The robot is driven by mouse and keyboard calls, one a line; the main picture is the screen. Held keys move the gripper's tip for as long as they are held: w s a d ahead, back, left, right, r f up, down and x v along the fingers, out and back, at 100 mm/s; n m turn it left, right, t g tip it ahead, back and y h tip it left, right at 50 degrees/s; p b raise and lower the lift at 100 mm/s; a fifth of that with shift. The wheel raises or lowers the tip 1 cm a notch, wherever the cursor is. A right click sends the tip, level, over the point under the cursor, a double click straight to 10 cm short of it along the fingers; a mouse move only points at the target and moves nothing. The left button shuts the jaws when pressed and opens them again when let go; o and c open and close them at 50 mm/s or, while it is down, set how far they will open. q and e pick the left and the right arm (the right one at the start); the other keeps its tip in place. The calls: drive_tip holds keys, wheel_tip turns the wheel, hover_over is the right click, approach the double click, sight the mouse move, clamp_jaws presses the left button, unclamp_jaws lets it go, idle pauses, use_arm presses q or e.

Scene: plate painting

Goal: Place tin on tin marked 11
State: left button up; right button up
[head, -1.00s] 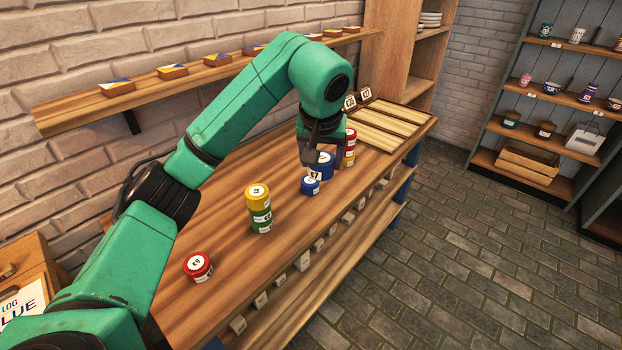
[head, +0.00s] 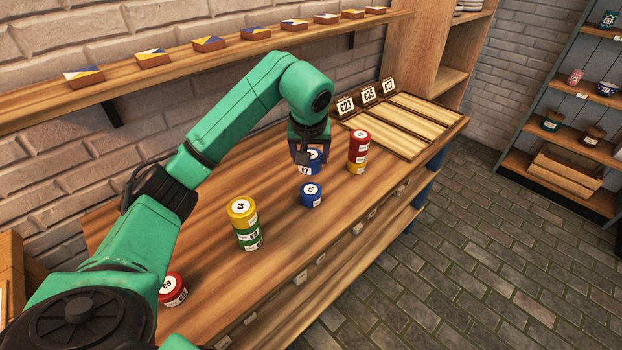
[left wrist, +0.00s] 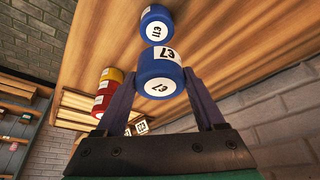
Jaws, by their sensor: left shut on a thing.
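My left gripper (head: 307,150) is shut on a blue tin marked £7 (head: 308,168). The held tin also shows between the fingers in the left wrist view (left wrist: 160,72). A second blue tin (head: 311,196) stands upright on the wooden bench, just in front of and below the held tin. My right gripper is not in view.
A yellow-topped stack with green tins (head: 245,224) stands left of the blue tins. A red and yellow stack (head: 358,151) stands to the right. A red tin (head: 172,290) is near the left end. A slatted rack (head: 408,124) with price cards lies at the far end.

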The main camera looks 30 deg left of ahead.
use_arm(q)
wheel_tip(320, 180, down, 6)
drive_tip(key=shift+f, duration=0.5)
drive_tip(key=shift+w+f, duration=0.1)
drive_tip(key=shift+f, duration=0.05)
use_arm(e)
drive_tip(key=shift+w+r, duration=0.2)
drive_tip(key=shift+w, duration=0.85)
use_arm(q)
drive_tip(key=o, duration=1.5)
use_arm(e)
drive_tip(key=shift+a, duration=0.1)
